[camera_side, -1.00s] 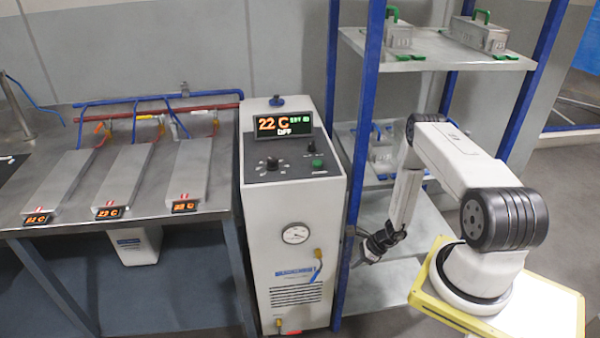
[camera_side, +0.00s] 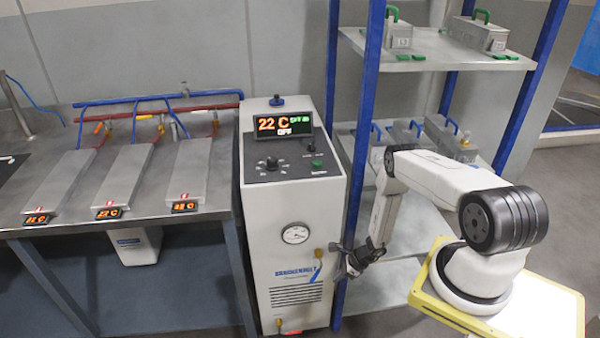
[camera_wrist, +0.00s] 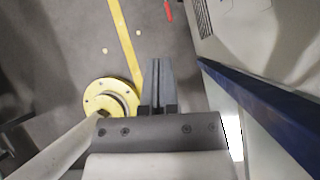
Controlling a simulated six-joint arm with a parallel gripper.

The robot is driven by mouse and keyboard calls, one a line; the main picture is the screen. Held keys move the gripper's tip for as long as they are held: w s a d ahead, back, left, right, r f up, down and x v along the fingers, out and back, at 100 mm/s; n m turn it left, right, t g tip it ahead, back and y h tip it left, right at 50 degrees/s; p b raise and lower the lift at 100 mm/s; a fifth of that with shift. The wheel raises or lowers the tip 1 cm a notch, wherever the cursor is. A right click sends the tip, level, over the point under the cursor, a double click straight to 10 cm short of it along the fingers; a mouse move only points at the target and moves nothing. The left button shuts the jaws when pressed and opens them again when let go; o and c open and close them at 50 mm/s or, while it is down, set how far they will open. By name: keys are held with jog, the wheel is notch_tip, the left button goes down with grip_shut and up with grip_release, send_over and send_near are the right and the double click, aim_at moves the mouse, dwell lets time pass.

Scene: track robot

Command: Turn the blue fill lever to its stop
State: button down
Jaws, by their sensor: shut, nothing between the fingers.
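The blue fill lever (camera_side: 315,275) hangs from a brass valve on the front of the white chiller cabinet (camera_side: 292,215), slanting down and to the left. My gripper (camera_side: 337,274) is shut and empty. In the side view it is just right of the lever, in front of the blue rack post; I cannot tell the exact gap, and no contact shows. In the wrist view my gripper (camera_wrist: 158,62) has its fingers together, pointing toward the floor. The blue lever is not visible in the wrist view.
A blue rack post (camera_side: 357,150) stands close by my gripper; a blue beam (camera_wrist: 255,105) is close on the right in the wrist view. A lower valve has a red handle (camera_side: 291,332). A pressure gauge (camera_side: 296,234) sits above the blue lever.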

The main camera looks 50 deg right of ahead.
aim_at(314, 277)
jog(key=shift+w+a+r, duration=0.1)
jog(key=shift+w+a, duration=0.6)
jog(key=shift+w, duration=0.25)
jog(key=shift+w+a, duration=0.65)
jog(key=shift+w, duration=0.3)
jog(key=shift+w+a+t+y, duration=0.25)
jog(key=shift+t+y, duration=0.45)
jog(key=shift+w+a+r+t+y, duration=0.1)
jog(key=shift+w+a+t+y, duration=0.15)
jog(key=shift+t+y, duration=0.4)
jog(key=shift+w+a+r+t+y, duration=0.1)
jog(key=shift+w+a+t+y, duration=0.2)
jog(key=shift+t+y, duration=0.35)
jog(key=shift+w+a+t+y, duration=0.2)
jog(key=shift+w+t+y, duration=0.05)
jog(key=shift+t+y, duration=0.4)
jog(key=shift+w+a+r, duration=0.1)
jog(key=shift+w+a, duration=0.1)
jog(key=shift+r, duration=0.1)
